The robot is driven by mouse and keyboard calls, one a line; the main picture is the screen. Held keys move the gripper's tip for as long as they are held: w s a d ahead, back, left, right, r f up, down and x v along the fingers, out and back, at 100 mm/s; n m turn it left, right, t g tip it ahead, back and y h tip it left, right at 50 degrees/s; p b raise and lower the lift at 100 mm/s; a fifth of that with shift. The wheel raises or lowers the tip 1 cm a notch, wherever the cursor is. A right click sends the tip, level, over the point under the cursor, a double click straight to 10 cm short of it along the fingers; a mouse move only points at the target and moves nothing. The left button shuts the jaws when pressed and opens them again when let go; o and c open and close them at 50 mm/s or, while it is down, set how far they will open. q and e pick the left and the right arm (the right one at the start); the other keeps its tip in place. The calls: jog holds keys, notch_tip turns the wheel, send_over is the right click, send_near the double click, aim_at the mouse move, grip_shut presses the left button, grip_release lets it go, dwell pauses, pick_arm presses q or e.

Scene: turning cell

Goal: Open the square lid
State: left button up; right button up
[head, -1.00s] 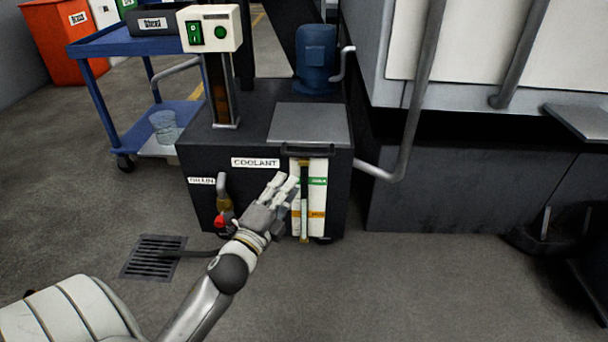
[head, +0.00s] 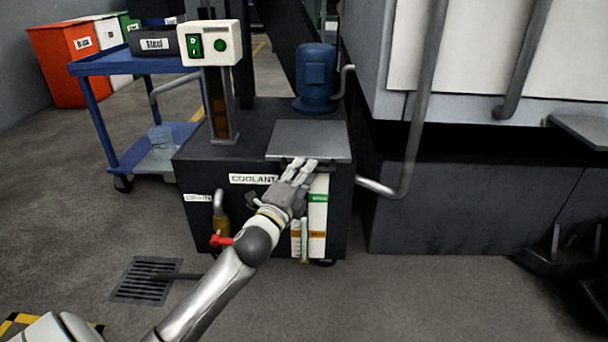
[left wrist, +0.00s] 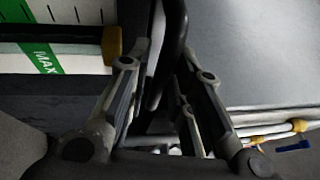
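The square lid (head: 310,138) is a flat grey plate lying shut on top of the dark coolant tank (head: 265,212). In the left wrist view the lid's grey surface (left wrist: 255,50) fills the upper right. A black bar handle (left wrist: 172,45) runs along the lid's front edge. My left gripper (head: 304,163) is at that front edge, covering most of the handle in the head view. In the left wrist view its two fingers (left wrist: 163,62) stand on either side of the handle, with a gap still showing beside it. My right gripper is not in view.
A grey pipe (head: 412,125) runs on the right. A drain valve with red handle (head: 221,240) is below my forearm. A blue cart (head: 110,62) stands left.

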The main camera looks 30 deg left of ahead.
pick_arm(q)
jog(key=shift+w, duration=0.35)
grip_shut()
jog(key=shift+r, duration=0.1)
